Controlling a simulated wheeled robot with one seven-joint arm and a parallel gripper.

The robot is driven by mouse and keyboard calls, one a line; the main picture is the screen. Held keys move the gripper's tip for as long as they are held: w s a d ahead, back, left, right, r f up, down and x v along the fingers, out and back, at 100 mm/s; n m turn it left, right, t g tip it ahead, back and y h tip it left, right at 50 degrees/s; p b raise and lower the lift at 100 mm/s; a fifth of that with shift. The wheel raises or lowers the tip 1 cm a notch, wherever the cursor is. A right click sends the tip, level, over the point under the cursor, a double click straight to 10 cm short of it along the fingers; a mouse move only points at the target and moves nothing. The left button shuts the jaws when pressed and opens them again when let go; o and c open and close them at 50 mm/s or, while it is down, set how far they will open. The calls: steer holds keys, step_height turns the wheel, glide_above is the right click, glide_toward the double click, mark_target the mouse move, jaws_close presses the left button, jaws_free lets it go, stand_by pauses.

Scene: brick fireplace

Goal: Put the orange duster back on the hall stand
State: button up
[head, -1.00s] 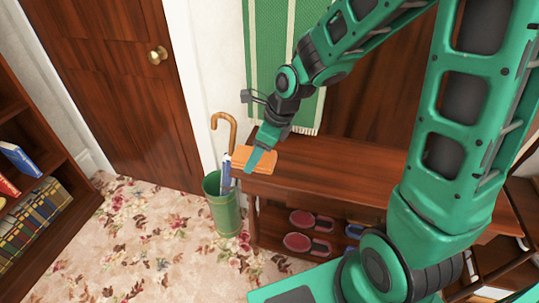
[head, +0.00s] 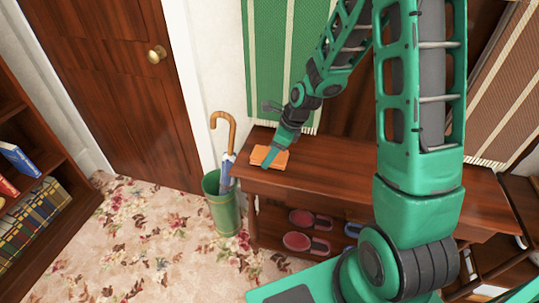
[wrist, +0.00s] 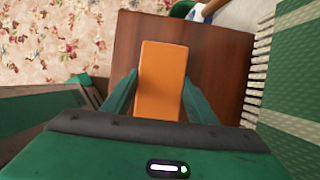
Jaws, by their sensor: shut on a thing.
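The orange duster (head: 282,159) is a flat block over the left end of the hall stand's (head: 345,172) brown wooden top. My gripper (head: 268,160) is shut on it. In the wrist view the duster (wrist: 161,75) lies lengthwise between my two fingers (wrist: 160,92), with the stand's top (wrist: 222,65) right below. Whether the duster touches the wood or hovers just above it, I cannot tell. Part of the duster is hidden behind a finger in the head view.
A green bin (head: 225,212) with a cane-handled umbrella (head: 225,150) stands at the stand's left end. A green striped cloth (head: 270,65) hangs behind the top. Shoes (head: 305,230) sit on the lower shelf. The top right of the duster is clear.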

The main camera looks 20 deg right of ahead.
steer(key=shift+f, duration=0.25)
steer(key=o, duration=1)
steer(key=shift+f, duration=0.1)
